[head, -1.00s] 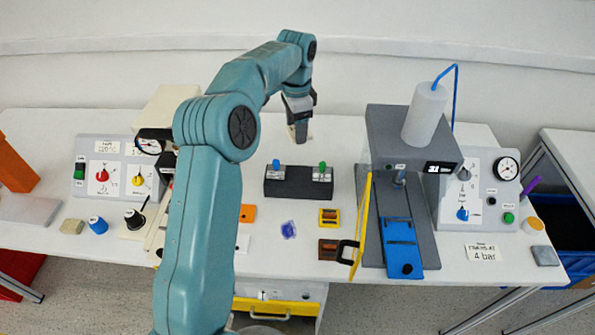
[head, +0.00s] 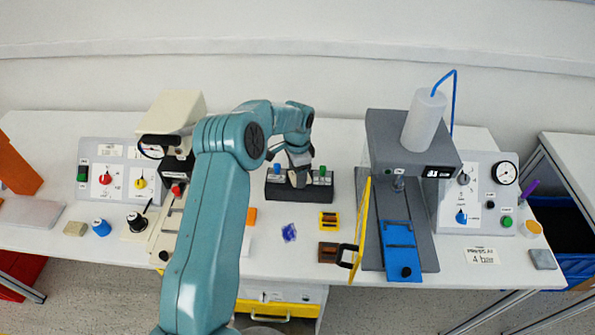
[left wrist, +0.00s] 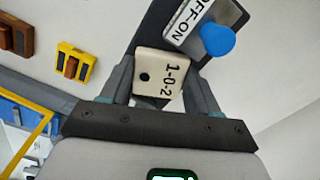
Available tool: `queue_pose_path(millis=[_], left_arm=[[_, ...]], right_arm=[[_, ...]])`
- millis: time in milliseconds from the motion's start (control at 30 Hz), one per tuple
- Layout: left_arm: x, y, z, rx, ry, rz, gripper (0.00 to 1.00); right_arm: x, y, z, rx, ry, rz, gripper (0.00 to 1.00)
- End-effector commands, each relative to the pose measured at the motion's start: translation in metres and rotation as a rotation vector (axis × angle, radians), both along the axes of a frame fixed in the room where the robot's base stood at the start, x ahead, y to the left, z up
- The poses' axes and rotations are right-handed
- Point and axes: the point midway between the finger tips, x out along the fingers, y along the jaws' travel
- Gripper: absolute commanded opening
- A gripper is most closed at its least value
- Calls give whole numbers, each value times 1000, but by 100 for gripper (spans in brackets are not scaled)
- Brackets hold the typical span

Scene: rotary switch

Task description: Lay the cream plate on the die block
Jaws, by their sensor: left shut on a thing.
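My left gripper (head: 299,183) is over the middle of a dark block (head: 285,196), between its two silver plates. One plate bears a blue knob (head: 277,170), the other a green knob (head: 322,170). No label marks this block as the die block. In the left wrist view my left gripper (left wrist: 160,85) is shut on the cream plate (left wrist: 172,68), which has a dark hole and the mark "1-0-2". The dark block (left wrist: 152,32) lies just beyond it, with the "OFF-ON" plate and blue knob at upper right. I cannot tell whether cream plate and block touch. My right gripper is out of view.
A grey press (head: 415,150) with a yellow guard (head: 361,225) stands to the right. A cream-topped machine (head: 172,110) stands to the left. Yellow (head: 329,221) and brown (head: 328,252) holders and a blue piece (head: 289,232) lie in front of the block.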

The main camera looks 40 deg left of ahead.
Motion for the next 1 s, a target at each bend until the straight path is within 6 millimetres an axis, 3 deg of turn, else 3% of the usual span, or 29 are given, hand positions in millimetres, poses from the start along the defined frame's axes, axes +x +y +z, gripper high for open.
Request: queue_pose_path(millis=[233, 267, 300, 333, 733, 1000], left_arm=[[0, 0, -5, 0, 0, 0, 31], [0, 0, -3, 0, 0, 0, 70], [0, 0, -3, 0, 0, 0, 83], [0, 0, -3, 0, 0, 0, 86], [1, 0, 7, 1, -4, 0, 86], [1, 0, 68, 2, -7, 0, 86]], right_arm=[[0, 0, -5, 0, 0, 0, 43], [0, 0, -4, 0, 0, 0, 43], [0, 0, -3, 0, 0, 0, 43], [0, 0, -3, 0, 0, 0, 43], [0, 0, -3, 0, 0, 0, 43], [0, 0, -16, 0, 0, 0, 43]])
